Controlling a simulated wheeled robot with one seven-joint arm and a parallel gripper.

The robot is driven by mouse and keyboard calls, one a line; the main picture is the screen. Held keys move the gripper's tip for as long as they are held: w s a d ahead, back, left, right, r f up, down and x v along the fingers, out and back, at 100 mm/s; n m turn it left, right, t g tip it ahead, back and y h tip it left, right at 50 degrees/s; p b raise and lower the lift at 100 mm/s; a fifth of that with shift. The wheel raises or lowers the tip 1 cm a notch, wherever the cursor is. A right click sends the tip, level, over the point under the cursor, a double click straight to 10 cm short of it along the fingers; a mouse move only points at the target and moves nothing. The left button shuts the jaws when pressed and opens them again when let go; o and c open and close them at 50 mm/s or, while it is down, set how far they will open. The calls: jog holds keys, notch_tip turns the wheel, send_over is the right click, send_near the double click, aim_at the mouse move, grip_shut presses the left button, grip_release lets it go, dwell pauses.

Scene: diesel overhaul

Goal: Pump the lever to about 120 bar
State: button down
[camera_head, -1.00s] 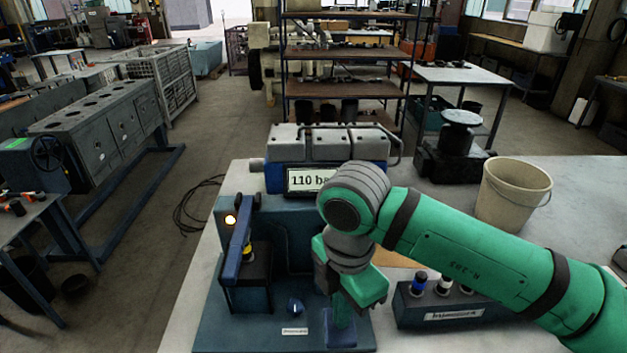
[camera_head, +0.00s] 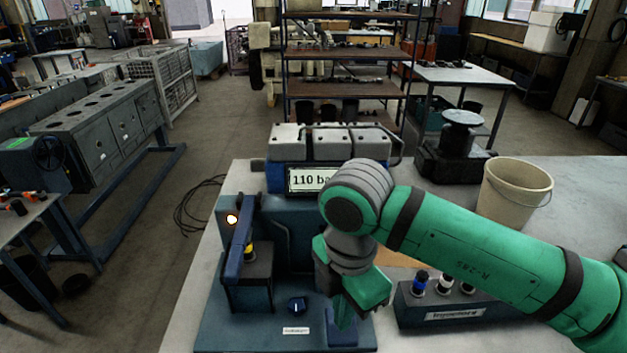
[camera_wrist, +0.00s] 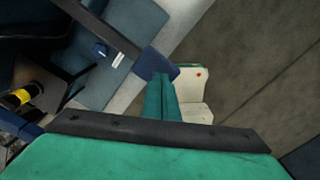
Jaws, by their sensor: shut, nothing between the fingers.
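The test stand (camera_head: 215,330) is dark blue with a white display (camera_head: 305,180) reading "110 ba", its end hidden by my arm. My gripper (camera_head: 344,318) is shut and empty, pointing down over the stand's front right. Its green fingertips are at a blue block that looks like the lever's end (camera_head: 344,338). In the wrist view, the dark lever bar (camera_wrist: 110,30) runs to a blue end (camera_wrist: 157,65), right at my fingertips (camera_wrist: 160,85). I cannot tell whether they touch. A lit lamp (camera_head: 232,219) shows near the upright blue arm (camera_head: 236,250) at left. A small blue knob (camera_head: 296,306) sits in front.
A dark injector rack (camera_head: 455,314) with several injectors stands right of the stand, under my arm. A beige bucket (camera_head: 512,195) and a black pedestal device (camera_head: 460,135) stand further back. Open bench top shows at the right.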

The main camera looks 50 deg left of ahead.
jog(key=shift+r, duration=0.1)
jog(key=shift+w+d+r, duration=0.1)
jog(key=shift+w+r, duration=0.05)
jog(key=shift+r, duration=1.75)
jog(key=shift+s+a, duration=0.2)
jog(key=shift+s, duration=0.05)
